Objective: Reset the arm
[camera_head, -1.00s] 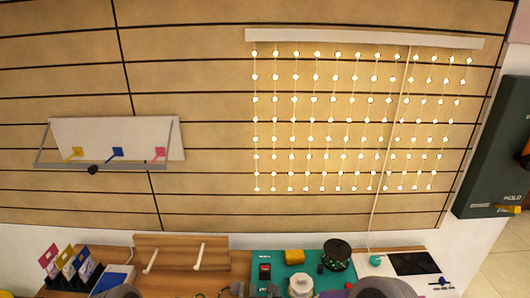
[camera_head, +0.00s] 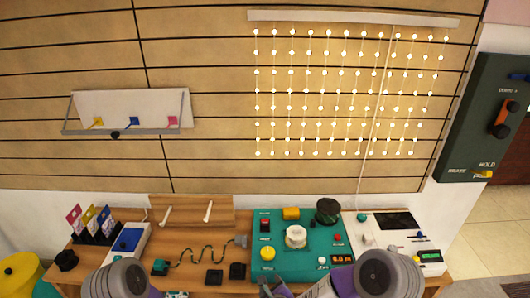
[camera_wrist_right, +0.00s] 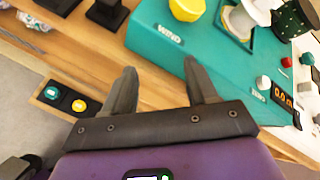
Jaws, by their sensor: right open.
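My right gripper (camera_head: 268,284) is at the bottom edge of the head view, in front of the teal console (camera_head: 262,235). In the right wrist view, its two dark fingers (camera_wrist_right: 160,75) stand apart with nothing between them. Wood tabletop and the teal console's front side (camera_wrist_right: 160,40) show beyond the fingers. My left arm comes in at the lower left of the head view. Its fingers are not visible there.
A yellow round container (camera_head: 20,272) stands at left. A dark green panel (camera_head: 480,125) is at right.

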